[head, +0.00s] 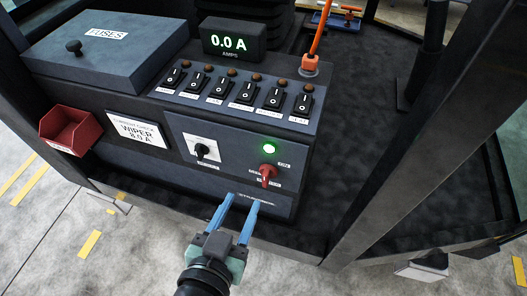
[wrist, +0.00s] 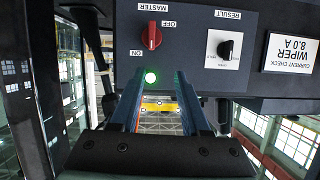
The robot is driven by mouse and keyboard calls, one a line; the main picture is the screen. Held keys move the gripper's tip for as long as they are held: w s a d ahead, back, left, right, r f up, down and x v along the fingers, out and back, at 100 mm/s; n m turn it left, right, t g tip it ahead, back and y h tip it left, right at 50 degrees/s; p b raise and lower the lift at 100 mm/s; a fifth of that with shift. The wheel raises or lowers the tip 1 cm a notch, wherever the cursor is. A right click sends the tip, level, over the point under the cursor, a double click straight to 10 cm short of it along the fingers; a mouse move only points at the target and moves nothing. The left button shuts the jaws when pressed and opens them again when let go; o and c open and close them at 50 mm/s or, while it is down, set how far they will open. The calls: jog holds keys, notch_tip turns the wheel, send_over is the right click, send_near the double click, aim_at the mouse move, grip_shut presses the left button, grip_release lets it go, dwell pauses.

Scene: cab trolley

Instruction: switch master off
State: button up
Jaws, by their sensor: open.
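The red master switch (head: 267,171) is a rotary knob low on the right of the console's front face. It also shows in the wrist view (wrist: 152,37), upside down, between the ON label (wrist: 135,56) and the OFF label (wrist: 169,23). A round green lamp (head: 269,148) next to it is lit; it also shows in the wrist view (wrist: 151,77). My gripper (head: 241,199) is open and empty, with its two blue fingers apart from the panel, below and left of the red knob in the head view. Exactly where the knob points is hard to tell.
A black RESULT knob (head: 202,150) is left of the red one. Several rocker switches (head: 240,91) line the console top below the display (head: 233,39) reading 0.0 A. A red bin (head: 68,130) and fuse box (head: 105,50) are left. A dark post (head: 415,140) stands right.

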aim_at(264, 177)
jog(key=shift+g, duration=0.3)
jog(key=p+x, duration=0.1)
jog(key=x, duration=0.2)
jog(key=p+x, duration=0.2)
jog(key=x, duration=0.2)
jog(key=d+p+x, duration=0.1)
jog(key=x, duration=0.3)
jog(key=shift+s+d+f, duration=0.1)
jog(key=shift+s+f, duration=0.1)
jog(key=shift+s, duration=0.15)
grip_shut()
